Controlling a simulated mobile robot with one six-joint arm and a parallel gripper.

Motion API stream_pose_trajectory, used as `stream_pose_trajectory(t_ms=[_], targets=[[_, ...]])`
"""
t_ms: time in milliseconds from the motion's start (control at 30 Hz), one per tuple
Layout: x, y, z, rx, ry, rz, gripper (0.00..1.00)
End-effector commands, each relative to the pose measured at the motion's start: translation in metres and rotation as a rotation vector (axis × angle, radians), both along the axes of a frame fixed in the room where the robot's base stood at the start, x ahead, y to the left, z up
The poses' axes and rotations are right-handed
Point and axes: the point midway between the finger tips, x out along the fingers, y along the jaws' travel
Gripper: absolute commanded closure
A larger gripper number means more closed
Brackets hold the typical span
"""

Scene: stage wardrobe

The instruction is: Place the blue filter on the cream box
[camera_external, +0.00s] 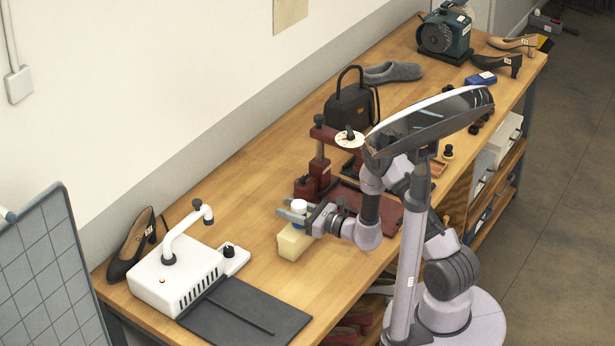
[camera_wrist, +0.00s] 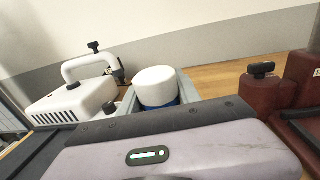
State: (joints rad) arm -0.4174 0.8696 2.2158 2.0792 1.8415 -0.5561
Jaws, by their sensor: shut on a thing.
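The blue filter (camera_wrist: 156,86), with a white top and a blue lower part, stands upright between the fingers of my gripper (camera_wrist: 158,92) in the wrist view. My gripper (camera_external: 293,212) is shut on it. In the external view the filter's white top (camera_external: 299,205) shows between the fingers, directly over the cream box (camera_external: 293,243). The cream box sits on the bench. The fingers hide the filter's lower part, so I cannot tell whether it touches the box. The cream box is hidden in the wrist view.
A white machine with a curved arm (camera_external: 177,272) and a dark mat (camera_external: 245,313) stand to the left. A dark red press (camera_external: 309,186) stands close behind the gripper. A black bag (camera_external: 349,106) is farther back. Bare bench (camera_external: 245,205) lies between the white machine and the press.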

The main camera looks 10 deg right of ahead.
Motion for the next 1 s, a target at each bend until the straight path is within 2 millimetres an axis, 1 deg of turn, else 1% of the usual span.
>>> stream_pose_trajectory(t_ms=[100, 233, 267, 333, 367, 600, 700, 767, 833, 1000], targets=[[0.0, 0.0, 0.002, 0.0, 0.0, 0.0, 1.0], [0.0, 0.0, -0.002, 0.0, 0.0, -0.001, 1.0], [0.0, 0.0, -0.001, 0.0, 0.0, 0.0, 0.54], [0.0, 0.0, -0.001, 0.0, 0.0, 0.0, 0.41], [0.0, 0.0, -0.001, 0.0, 0.0, 0.0, 0.39], [0.0, 0.0, 0.0, 0.0, 0.0, -0.001, 0.39], [0.0, -0.001, 0.005, 0.0, 0.0, -0.001, 0.39], [-0.005, -0.009, 0.003, -0.001, 0.0, -0.003, 0.39], [-0.014, -0.02, 0.002, -0.002, 0.001, -0.003, 0.39], [-0.041, -0.055, 0.001, -0.001, 0.003, -0.005, 0.39]])
